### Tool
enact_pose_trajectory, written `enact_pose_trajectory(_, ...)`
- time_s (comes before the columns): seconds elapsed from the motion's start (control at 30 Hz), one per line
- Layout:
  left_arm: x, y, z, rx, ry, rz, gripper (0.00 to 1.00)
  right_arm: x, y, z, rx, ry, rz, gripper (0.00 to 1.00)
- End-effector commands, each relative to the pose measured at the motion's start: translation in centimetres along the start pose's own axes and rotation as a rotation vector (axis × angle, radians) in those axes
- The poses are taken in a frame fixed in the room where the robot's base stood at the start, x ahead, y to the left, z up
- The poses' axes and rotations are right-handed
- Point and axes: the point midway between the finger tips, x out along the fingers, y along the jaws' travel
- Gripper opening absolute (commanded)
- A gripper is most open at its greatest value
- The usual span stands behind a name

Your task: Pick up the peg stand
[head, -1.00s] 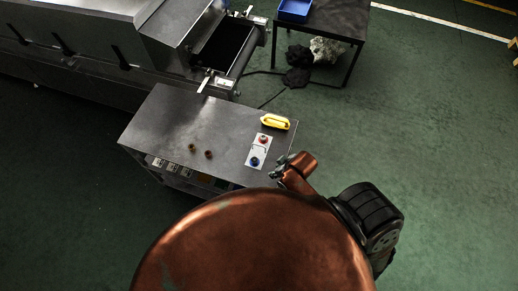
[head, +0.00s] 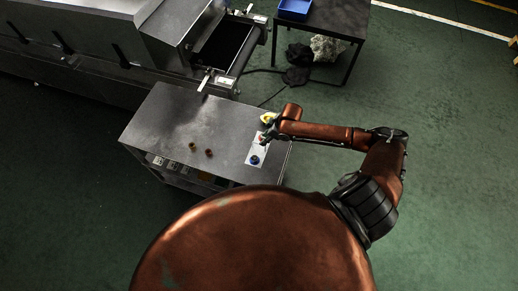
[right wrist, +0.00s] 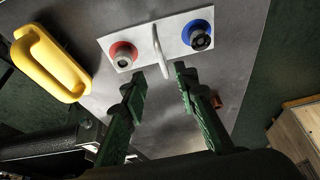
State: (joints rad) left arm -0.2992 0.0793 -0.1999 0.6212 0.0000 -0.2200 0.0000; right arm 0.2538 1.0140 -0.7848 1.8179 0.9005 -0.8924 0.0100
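The peg stand is a white plate (head: 251,160) with a red-ringed peg and a blue-ringed peg, lying on the near right part of the grey table. In the right wrist view the plate (right wrist: 177,39) has an upright, pale loop handle (right wrist: 157,48) between its red and blue ends. My right gripper (head: 264,139) reaches over the red end in the head view and hides part of it. In the right wrist view its two green fingers (right wrist: 160,77) are apart, with the handle's lower end near the gap and nothing held. My left gripper is not in view.
A yellow handled object (right wrist: 50,64) lies beside the stand, partly hidden by my arm in the head view. Two small brown pieces (head: 201,149) sit left of the stand on the table (head: 165,120). The dryer stands behind. A blue bin (head: 294,8) sits on another table.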

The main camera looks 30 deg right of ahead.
Motion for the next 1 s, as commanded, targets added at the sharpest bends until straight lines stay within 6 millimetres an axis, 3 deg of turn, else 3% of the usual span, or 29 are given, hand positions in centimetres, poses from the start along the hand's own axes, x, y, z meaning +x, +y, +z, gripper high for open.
enact_pose_trajectory(0.53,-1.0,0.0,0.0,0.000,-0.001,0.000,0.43,6.7,-0.4,-0.2,0.000,0.001,-0.001,0.28)
enact_pose_trajectory(0.87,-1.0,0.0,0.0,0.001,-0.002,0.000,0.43,7.3,-0.4,-0.1,-0.002,0.000,0.000,0.27)
enact_pose_trajectory(1.0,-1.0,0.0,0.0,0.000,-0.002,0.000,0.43,7.3,-0.4,-0.1,-0.001,0.000,0.000,0.17)
